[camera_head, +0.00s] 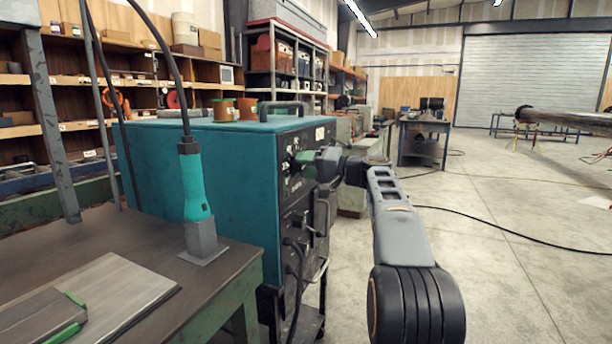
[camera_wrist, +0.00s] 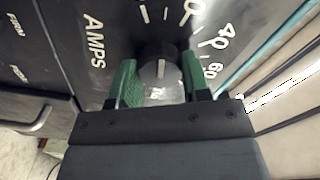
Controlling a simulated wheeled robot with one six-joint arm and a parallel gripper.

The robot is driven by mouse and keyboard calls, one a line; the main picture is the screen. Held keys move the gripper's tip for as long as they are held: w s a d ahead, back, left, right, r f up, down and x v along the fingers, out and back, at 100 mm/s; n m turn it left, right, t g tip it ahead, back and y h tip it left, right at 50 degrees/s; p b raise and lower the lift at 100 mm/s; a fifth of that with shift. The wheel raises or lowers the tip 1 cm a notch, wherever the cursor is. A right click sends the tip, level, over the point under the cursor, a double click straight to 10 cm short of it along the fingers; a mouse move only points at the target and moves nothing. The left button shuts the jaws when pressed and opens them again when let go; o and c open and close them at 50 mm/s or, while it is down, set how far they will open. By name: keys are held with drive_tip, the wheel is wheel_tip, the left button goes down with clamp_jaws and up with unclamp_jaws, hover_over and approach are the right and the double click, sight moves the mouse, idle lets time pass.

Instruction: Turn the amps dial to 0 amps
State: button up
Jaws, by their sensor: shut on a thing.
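The amps dial (camera_wrist: 160,68) is a dark round knob with a white pointer line, on the black front panel of a welder. In the wrist view the pointer line points roughly towards the top of the picture. The "AMPS" label (camera_wrist: 94,41) is left of it, and the scale numbers 40 and 60 are to its right. My gripper (camera_wrist: 160,88) has green fingers on both sides of the dial and is shut on it. In the head view my gripper (camera_head: 308,160) reaches the panel of the teal welder (camera_head: 205,180) from the right; the dial is mostly hidden there.
A workbench (camera_head: 225,270) with a teal torch (camera_head: 195,195) standing on it is at the left, close to the welder. Cables hang below the panel. Shelves (camera_head: 90,80) line the back. The concrete floor (camera_head: 510,260) at the right is mostly open, with a black cable across it.

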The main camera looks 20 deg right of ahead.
drive_tip(key=shift+f+n+b, duration=0.1)
drive_tip(key=shift+n+b, duration=0.85)
drive_tip(key=shift+n, duration=1.05)
drive_tip(key=o, duration=0.9)
drive_tip(key=shift+o, duration=0.2)
drive_tip(key=p+v, duration=0.1)
drive_tip(key=v, duration=1.3)
drive_tip(key=shift+a, duration=0.1)
